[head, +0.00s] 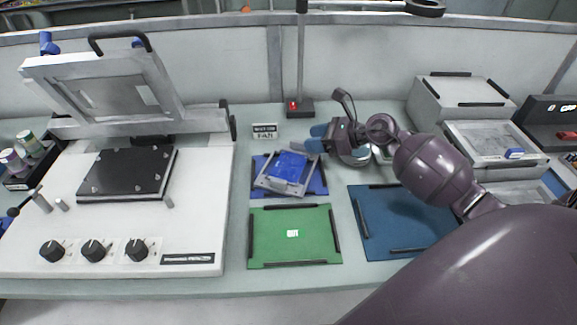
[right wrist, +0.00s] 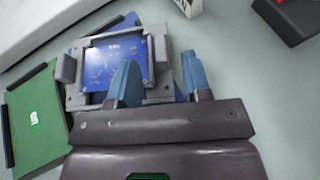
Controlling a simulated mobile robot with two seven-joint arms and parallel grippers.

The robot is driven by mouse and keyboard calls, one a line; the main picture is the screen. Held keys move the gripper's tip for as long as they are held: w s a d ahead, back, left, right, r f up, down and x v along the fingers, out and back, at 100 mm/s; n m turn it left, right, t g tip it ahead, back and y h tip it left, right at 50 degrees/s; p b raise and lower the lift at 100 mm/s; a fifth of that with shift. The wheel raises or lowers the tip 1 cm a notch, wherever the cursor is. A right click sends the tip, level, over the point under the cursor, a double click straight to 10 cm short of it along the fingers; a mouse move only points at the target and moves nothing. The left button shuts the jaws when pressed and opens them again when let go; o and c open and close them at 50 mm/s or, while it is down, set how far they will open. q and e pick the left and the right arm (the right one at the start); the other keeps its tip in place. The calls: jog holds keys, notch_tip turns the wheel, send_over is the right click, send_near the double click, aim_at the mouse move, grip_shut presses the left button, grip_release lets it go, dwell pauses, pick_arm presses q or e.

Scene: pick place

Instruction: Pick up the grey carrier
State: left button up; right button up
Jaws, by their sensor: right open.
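The grey carrier (head: 279,188) is a flat frame holding a blue board (head: 288,166). It lies slightly turned over a blue mat (head: 317,187) in the middle of the table. My right gripper (head: 317,138) is open and empty at the carrier's back right corner. In the right wrist view the carrier's grey side bar (right wrist: 161,62) shows between the two blue fingertips (right wrist: 160,80). One finger overlaps the board in the picture and the other is outside the frame. I cannot tell whether either touches it. My left gripper is not in view.
A green mat (head: 292,250) lies in front of the carrier, and a larger blue mat (head: 405,220) is at right. A white press machine (head: 200,240) with its lid raised stands left. A small sign (head: 265,131) and a stand with a red button (head: 297,106) are behind.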

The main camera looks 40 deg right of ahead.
aim_at(294, 140)
jog(key=x, duration=0.4)
jog(key=shift+w+a+f, duration=0.1)
jog(key=shift+w+a, duration=0.05)
jog(key=shift+w, duration=0.1)
grip_shut()
notch_tip(294, 140, up, 8)
jog(key=shift+f+p, duration=0.1)
jog(key=shift+p, duration=0.6)
notch_tip(294, 140, up, 12)
jog(key=p, duration=0.1)
jog(key=shift+p, duration=0.35)
